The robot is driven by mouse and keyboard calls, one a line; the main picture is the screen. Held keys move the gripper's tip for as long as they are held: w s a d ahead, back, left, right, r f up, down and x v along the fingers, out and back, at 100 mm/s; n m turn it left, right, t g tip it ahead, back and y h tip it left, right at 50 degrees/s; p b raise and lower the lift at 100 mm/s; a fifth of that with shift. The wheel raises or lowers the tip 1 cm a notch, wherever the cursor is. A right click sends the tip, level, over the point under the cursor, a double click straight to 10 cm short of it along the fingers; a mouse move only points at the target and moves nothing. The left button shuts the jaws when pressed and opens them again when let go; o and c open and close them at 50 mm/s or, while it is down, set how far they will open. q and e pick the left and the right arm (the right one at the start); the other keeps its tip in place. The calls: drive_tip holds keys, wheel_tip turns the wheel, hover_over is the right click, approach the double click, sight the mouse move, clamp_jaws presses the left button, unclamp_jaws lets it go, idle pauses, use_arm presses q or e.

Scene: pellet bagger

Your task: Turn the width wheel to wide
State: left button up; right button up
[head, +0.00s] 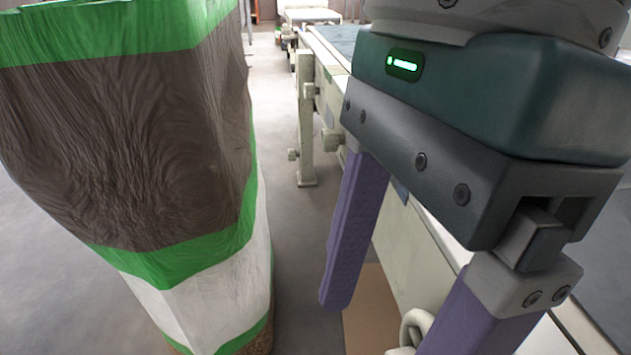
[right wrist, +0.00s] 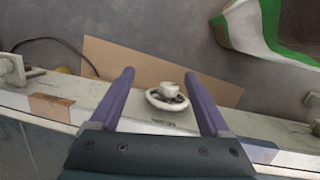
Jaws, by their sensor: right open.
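The width wheel (right wrist: 167,97) is a small cream handwheel with a central hub, on the side of the cream machine frame. It shows between my right gripper's fingers in the right wrist view, apart from both. In the head view only part of the wheel (head: 414,330) shows low down, partly hidden by a finger. My right gripper (right wrist: 162,85) has two purple fingers spread wide and holds nothing. It also fills the right side of the head view (head: 395,320). My left gripper is not in view. Any width marking is too small to read.
A large brown, green and white bag (head: 130,150) stands at the left in the head view, near the machine. A conveyor frame (head: 306,120) runs away into the background. A brown board (head: 370,310) lies on the floor below the wheel. Grey floor is free between bag and machine.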

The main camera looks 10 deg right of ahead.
drive_tip(key=d, duration=0.1)
drive_tip(key=w+d+f+h, duration=0.1)
drive_tip(key=d, duration=0.1)
drive_tip(key=d+t+h, duration=0.1)
drive_tip(key=shift+w+d+f, duration=0.15)
drive_tip(key=shift+w+d, duration=0.05)
drive_tip(key=shift+w, duration=0.2)
drive_tip(key=shift+d+f+b, duration=0.15)
drive_tip(key=shift+f+b, duration=0.05)
drive_tip(key=shift+b, duration=0.2)
drive_tip(key=shift+f, duration=0.35)
wheel_tip(320, 180, down, 9)
drive_tip(key=b, duration=0.6)
drive_tip(key=shift+r, duration=0.1)
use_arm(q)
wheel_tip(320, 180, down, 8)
use_arm(e)
drive_tip(key=shift+r, duration=0.1)
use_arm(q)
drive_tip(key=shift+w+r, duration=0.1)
use_arm(e)
drive_tip(key=shift+c, duration=0.2)
drive_tip(key=c, duration=0.3)
clamp_jaws()
